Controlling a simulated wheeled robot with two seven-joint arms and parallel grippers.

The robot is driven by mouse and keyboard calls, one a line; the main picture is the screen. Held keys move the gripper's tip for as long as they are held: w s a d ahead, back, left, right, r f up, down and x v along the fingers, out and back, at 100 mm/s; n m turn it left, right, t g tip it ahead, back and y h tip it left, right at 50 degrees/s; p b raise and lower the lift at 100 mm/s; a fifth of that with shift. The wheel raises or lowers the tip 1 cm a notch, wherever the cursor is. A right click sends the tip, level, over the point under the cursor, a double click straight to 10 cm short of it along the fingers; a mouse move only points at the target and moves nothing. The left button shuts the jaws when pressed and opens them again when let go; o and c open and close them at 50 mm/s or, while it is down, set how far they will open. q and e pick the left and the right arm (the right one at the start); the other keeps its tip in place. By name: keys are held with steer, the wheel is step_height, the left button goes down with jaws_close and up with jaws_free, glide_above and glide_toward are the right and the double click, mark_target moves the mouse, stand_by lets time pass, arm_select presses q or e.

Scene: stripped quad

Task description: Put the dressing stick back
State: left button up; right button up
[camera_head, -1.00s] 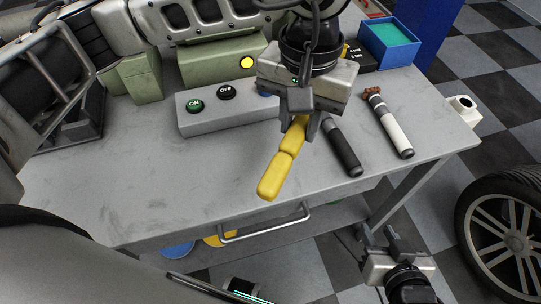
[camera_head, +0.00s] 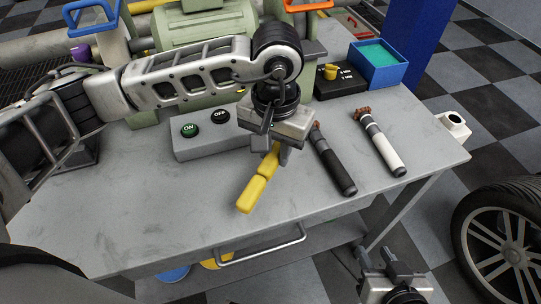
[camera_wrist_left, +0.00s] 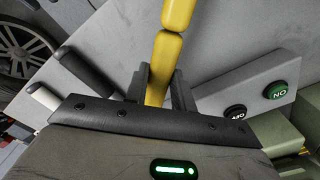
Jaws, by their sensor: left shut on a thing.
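My left gripper (camera_head: 275,150) is shut on a yellow stick (camera_head: 257,185), taken to be the dressing stick. It is low over the grey bench top (camera_head: 130,200), left of the dark-handled tool. The stick's free end points toward the bench's front edge; the other end is hidden by the gripper. I cannot tell whether the stick touches the bench. In the left wrist view the stick (camera_wrist_left: 165,55) stands between both fingers. My right gripper (camera_head: 378,262) is empty, its fingers apart, beyond the bench's front right.
A black-handled tool (camera_head: 333,163) and a white-handled tool (camera_head: 383,145) lie on the right of the bench. A grey box with ON and OFF buttons (camera_head: 190,148) stands behind left. A blue bin (camera_head: 377,75) and a black box (camera_head: 340,87) are at the back. The front left bench is clear.

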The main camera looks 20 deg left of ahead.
mark_target(271, 159)
arm_select(q)
steer(key=f, duration=0.2)
steer(key=a+f+p, duration=0.1)
steer(key=shift+w+f, duration=0.25)
steer(key=shift+w, duration=0.1)
steer(key=shift+f, duration=0.45)
steer(key=shift+f+b, duration=0.3)
steer(key=shift+b, duration=0.2)
steer(key=o, duration=1)
steer(key=shift+r, duration=0.1)
arm_select(e)
steer(key=shift+r, duration=0.2)
arm_select(q)
steer(key=shift+r+p, duration=0.45)
steer(key=shift+p, duration=0.05)
step_height(271, 159, up, 11)
steer(key=shift+w+d+f+b, duration=0.1)
steer(key=shift+f+b, duration=0.1)
steer(key=shift+b, duration=0.5)
steer(key=shift+r, duration=0.45)
arm_select(e)
steer(key=shift+f, duration=0.15)
